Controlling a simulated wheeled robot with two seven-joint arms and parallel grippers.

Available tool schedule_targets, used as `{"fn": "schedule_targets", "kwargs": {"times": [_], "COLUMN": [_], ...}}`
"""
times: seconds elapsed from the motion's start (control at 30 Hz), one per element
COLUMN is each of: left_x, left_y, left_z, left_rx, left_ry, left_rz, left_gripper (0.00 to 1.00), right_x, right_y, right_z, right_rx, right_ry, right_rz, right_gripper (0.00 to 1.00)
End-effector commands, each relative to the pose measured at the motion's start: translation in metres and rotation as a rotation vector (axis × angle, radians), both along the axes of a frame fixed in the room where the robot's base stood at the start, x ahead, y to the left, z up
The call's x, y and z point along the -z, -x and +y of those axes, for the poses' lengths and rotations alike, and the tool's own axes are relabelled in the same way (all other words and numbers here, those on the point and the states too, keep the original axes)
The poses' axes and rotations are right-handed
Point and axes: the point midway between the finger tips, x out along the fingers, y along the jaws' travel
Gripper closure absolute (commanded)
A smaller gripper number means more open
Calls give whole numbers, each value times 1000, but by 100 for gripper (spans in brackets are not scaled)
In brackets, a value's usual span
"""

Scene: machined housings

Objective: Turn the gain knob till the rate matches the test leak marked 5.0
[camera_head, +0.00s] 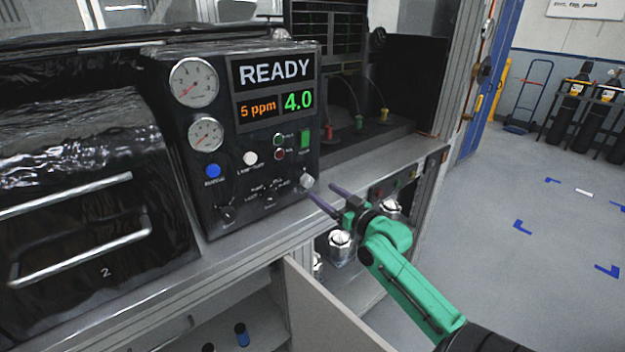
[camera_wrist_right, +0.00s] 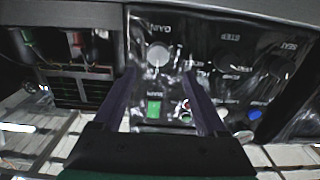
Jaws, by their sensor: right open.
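The gain knob (camera_head: 306,181) is a pale round knob at the lower right of the black panel (camera_head: 228,105). In the right wrist view, turned upside down, the knob (camera_wrist_right: 158,54) shows under the label GAIN. The panel screen (camera_head: 272,83) reads READY, 5 ppm in orange and 4.0 in green. My right gripper (camera_head: 325,197) is open, its dark purple fingers just right of and below the knob. In the wrist view the fingers (camera_wrist_right: 163,86) point toward the panel, with the knob between and beyond their tips, seemingly untouched. My left gripper is not in view. No 5.0 mark is legible.
Two gauges (camera_head: 194,82), a blue button (camera_head: 212,170), a white button (camera_head: 250,158), a green switch (camera_head: 304,138) and black knobs (camera_head: 228,213) crowd the panel. Metal fittings (camera_head: 341,246) stand below the bench edge. A handled black case (camera_head: 85,175) is at left. Open floor lies right.

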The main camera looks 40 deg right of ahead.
Motion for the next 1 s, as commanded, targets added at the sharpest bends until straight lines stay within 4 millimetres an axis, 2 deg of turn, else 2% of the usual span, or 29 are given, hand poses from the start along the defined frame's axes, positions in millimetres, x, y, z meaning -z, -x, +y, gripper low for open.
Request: {"fn": "schedule_targets", "kwargs": {"times": [0.03,0.1,0.3,0.6,0.67,0.8,1.0], "left_x": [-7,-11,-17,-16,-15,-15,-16], "left_y": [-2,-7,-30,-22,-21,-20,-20], "left_z": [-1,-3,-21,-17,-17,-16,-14], "left_rx": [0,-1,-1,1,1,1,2], "left_ry": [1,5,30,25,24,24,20], "left_rz": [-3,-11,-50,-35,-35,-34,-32], "left_gripper": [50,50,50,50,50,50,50], "right_x": [-6,-5,-2,0,0,0,0], "right_y": [-12,-27,-57,-62,-62,-61,-61], "right_z": [0,-1,-1,-1,-1,-1,-1], "right_rx": [0,0,0,-1,-1,0,0], "right_ry": [0,-1,1,2,2,2,-3], "right_rz": [-4,-3,-1,1,1,0,0], "right_gripper": [25,25,25,25,44,98,100]}}
